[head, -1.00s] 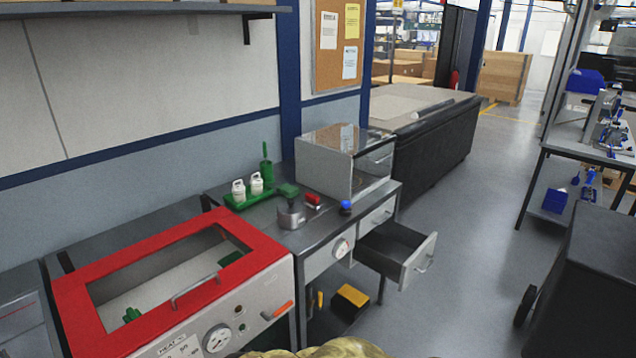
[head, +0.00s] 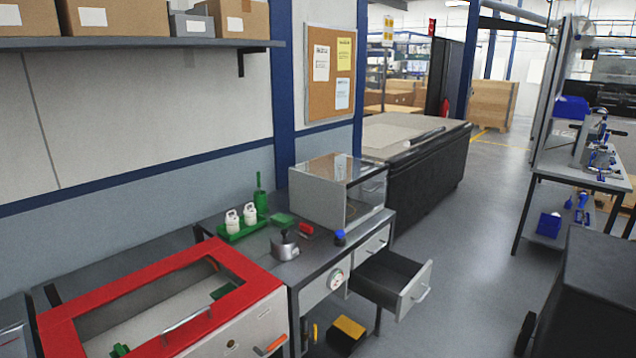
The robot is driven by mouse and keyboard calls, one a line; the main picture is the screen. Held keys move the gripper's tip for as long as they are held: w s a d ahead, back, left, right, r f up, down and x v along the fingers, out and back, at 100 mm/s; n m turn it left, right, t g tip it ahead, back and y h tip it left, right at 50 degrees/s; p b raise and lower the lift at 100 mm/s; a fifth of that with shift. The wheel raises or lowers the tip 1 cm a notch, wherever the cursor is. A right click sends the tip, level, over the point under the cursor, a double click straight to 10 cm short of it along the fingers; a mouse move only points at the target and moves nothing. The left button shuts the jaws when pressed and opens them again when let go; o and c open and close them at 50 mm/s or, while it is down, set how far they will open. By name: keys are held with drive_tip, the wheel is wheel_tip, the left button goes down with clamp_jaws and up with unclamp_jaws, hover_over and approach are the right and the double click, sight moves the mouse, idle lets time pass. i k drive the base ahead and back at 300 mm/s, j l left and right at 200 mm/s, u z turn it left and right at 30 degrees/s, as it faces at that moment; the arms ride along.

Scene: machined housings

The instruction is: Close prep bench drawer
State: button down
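The prep bench (head: 312,267) stands against the wall, with a grey top and metal drawer fronts. One drawer (head: 411,291) is pulled out at the bench's right end, toward the aisle. Its dark inside looks empty, and a bar handle (head: 423,294) is on its front panel. My gripper is not in view.
On the bench are a metal and glass box (head: 322,205), a green tray (head: 236,233) with white bottles, and a grey pot (head: 285,248). A red-lidded heated cabinet (head: 240,262) adjoins on the left. A dark cart (head: 590,290) stands right. The aisle floor (head: 465,270) between is clear.

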sight(395, 281)
drive_tip(key=i+l, duration=0.35)
drive_tip(key=i+l+z, duration=0.15)
drive_tip(key=i+l, duration=0.15)
drive_tip(key=i, duration=0.3)
drive_tip(key=i+l, duration=0.3)
drive_tip(key=i, duration=0.15)
drive_tip(key=z, duration=0.05)
